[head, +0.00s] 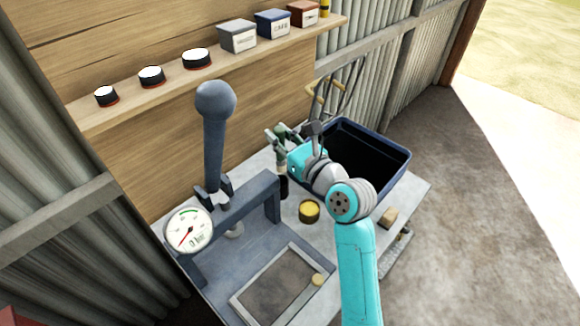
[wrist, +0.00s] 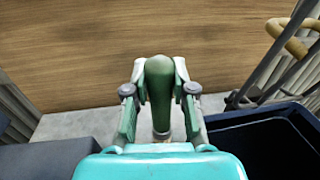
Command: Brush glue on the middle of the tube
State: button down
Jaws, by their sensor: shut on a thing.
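My gripper (wrist: 160,98) is shut on an upright green handle (wrist: 159,78), seemingly the brush's, with a finger on each side. In the head view my gripper (head: 284,138) is at the back of the bench, left of the dark bin. Below the handle is a pale section, and a dark upright holder or pot (head: 283,187) stands directly under it; I cannot tell whether the brush's lower end is inside. A round tin with a yellow top (head: 309,211) stands in front. A dark flat sheet (head: 278,286), possibly the tube, lies in a pale frame.
A grey press with a long lever (head: 214,145) and a dial gauge (head: 188,231) stands at the left. A dark open bin (head: 398,152) is at the right. A wooden block (head: 388,217) lies near the bench's right edge. A shelf (head: 160,98) holds tins and boxes above.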

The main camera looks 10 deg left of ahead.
jog(key=w+d+v, duration=0.1)
jog(key=v, duration=0.9)
notch_tip(320, 180, down, 6)
jog(key=shift+d+f, duration=0.15)
jog(key=shift+f, duration=0.55)
dwell(1.6)
notch_tip(320, 180, up, 7)
dwell(0.9)
dwell(0.7)
